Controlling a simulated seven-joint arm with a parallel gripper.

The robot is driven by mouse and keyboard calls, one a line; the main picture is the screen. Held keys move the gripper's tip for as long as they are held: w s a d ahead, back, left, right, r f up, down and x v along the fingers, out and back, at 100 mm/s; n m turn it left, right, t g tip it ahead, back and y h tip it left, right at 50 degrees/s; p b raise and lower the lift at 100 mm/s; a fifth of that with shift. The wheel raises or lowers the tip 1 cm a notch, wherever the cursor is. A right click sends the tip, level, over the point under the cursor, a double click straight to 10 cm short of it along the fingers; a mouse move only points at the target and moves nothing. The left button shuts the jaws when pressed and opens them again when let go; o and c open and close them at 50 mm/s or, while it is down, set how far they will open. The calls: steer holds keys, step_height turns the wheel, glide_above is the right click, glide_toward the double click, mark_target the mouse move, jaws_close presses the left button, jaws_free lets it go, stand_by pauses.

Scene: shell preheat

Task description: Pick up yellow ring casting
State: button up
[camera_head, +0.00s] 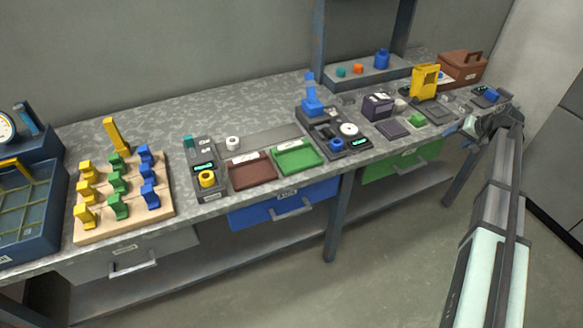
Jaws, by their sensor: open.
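A small yellow ring casting (207,178), with a dark opening in its top, sits on the front of a dark grey device with small green displays (203,156), left of the middle of the bench. My gripper (474,124) is far off to the right, at the bench's right end near the front edge. It is small in this view and its fingers are hard to make out. It looks open, with nothing seen in it, and it is well apart from the ring.
A wooden board (150,215) with yellow, green and blue pieces stands left of the device. A brown tray (251,184) and a green tray (298,172) lie to its right. A blue-topped machine (312,97) and a yellow frame (424,82) stand between the ring and my gripper.

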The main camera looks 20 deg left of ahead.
steer(key=w+a+r, duration=0.2)
steer(key=a+r, duration=0.2)
steer(key=r, duration=0.2)
steer(key=s+a+r+n+g, duration=0.1)
steer(key=s+a+n, duration=0.15)
steer(key=a, duration=0.85)
steer(key=s+a+r+n+g, duration=0.1)
steer(key=s+a+r+n, duration=0.15)
steer(key=a, duration=0.85)
steer(key=n+g+h, duration=0.3)
steer(key=n, duration=0.6)
glide_toward(206, 174)
steer(key=shift+s+a+f, duration=0.1)
steer(key=shift+s+f, duration=0.1)
steer(key=shift+f, duration=1.9)
steer(key=shift+s+f, duration=0.2)
steer(key=shift+f, duration=1.9)
steer(key=c, duration=1.2)
